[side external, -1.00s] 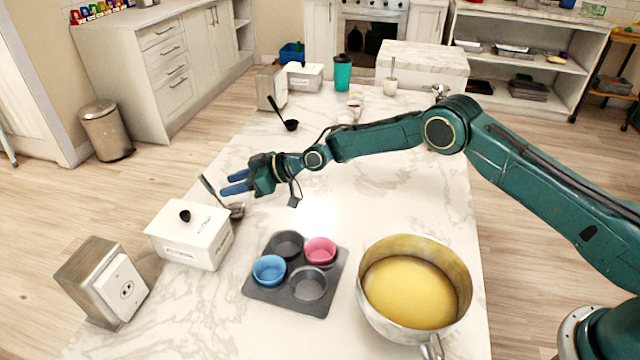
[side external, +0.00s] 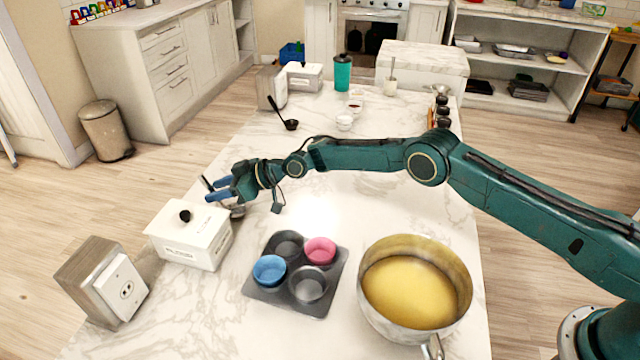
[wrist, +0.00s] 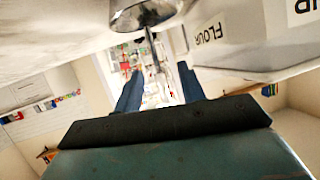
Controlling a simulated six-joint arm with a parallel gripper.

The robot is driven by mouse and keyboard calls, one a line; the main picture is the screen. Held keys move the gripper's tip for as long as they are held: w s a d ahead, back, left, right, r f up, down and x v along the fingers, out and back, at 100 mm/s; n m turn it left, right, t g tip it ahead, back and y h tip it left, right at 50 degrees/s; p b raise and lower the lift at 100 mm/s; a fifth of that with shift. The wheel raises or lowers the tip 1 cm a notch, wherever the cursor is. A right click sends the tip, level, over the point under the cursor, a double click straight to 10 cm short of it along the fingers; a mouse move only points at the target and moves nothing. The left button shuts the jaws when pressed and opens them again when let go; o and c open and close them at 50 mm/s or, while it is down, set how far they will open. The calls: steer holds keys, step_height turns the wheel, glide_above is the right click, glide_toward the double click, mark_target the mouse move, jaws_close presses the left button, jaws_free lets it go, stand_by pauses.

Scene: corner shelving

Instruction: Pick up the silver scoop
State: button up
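The silver scoop (side external: 237,211) is by the back right of the white flour box (side external: 190,235), its dark handle slanting up to the left. My gripper (side external: 212,189) reaches over it from the right and partly hides it. In the wrist view the shiny scoop bowl (wrist: 146,13) is at the top, with its handle running down between my two blue fingers (wrist: 161,70). The fingers are open, with visible gaps around the handle. The flour box (wrist: 235,40) shows close by on the right in the wrist view.
A muffin tray (side external: 318,308) with blue and pink cups stands in front, and a large pot (side external: 370,325) of yellow contents is right of it. A black ladle (side external: 290,125) lies farther back. The middle of the marble counter (side external: 330,210) is clear.

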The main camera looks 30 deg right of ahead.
stand_by(0.3)
jaws_close()
steer(key=shift+r, duration=0.1)
step_height(320, 180, up, 20)
stand_by(0.9)
stand_by(0.5)
